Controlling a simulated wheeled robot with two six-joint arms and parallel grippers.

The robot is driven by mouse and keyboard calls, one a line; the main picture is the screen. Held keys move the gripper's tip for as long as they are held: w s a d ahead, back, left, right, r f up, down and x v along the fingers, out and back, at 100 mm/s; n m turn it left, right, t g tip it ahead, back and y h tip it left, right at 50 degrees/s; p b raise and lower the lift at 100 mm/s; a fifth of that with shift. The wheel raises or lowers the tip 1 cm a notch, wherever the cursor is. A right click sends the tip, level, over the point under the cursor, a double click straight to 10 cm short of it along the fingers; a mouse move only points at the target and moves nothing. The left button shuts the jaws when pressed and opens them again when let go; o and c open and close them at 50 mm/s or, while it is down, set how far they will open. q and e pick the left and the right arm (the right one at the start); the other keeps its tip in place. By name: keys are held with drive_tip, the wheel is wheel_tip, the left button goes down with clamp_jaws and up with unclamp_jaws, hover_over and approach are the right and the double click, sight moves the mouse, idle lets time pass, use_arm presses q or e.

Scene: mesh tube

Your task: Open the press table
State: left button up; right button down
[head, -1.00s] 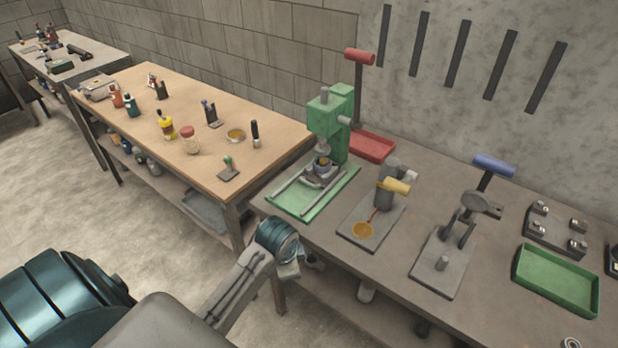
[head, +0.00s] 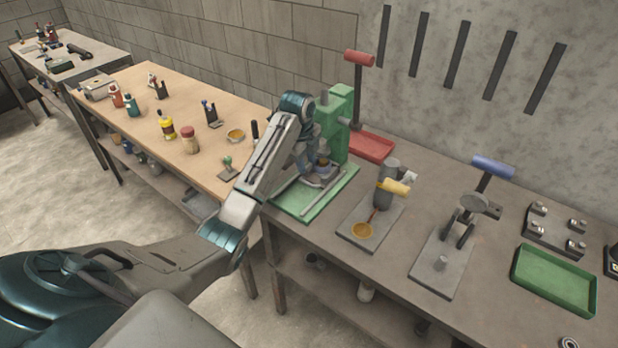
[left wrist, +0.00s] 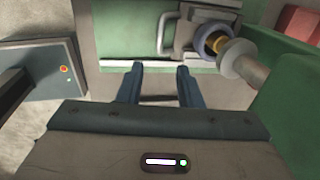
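The green press (head: 338,118) stands on the grey bench, with a green base plate (head: 333,205) and metal rails (head: 325,192). In the left wrist view the press table (left wrist: 185,38) lies between the rails, with a U-shaped metal handle (left wrist: 162,34) on its left side. A blue ring with a yellow-orange centre (left wrist: 214,40) sits on it, beside a pale disc (left wrist: 240,62). My left gripper (left wrist: 160,72) is open and empty, its fingers apart and just short of the near rail. In the head view my left arm partly hides the press. My right gripper is not in view.
The green press body (left wrist: 285,115) rises close on the right in the wrist view. A plate with a yellow-handled tool (head: 395,187) and a blue-handled press (head: 494,166) stand to the right. A wooden bench (head: 205,150) holds bottles.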

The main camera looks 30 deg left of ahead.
sight(309, 184)
use_arm(q)
drive_tip(key=f, duration=0.2)
drive_tip(key=f+p, duration=0.1)
drive_tip(key=f, duration=0.1)
drive_tip(key=w+f+p, duration=0.1)
drive_tip(key=f, duration=0.2)
drive_tip(key=shift+w, duration=0.1)
drive_tip(key=shift+w+f, duration=0.1)
drive_tip(key=shift+f, duration=0.6)
clamp_jaws()
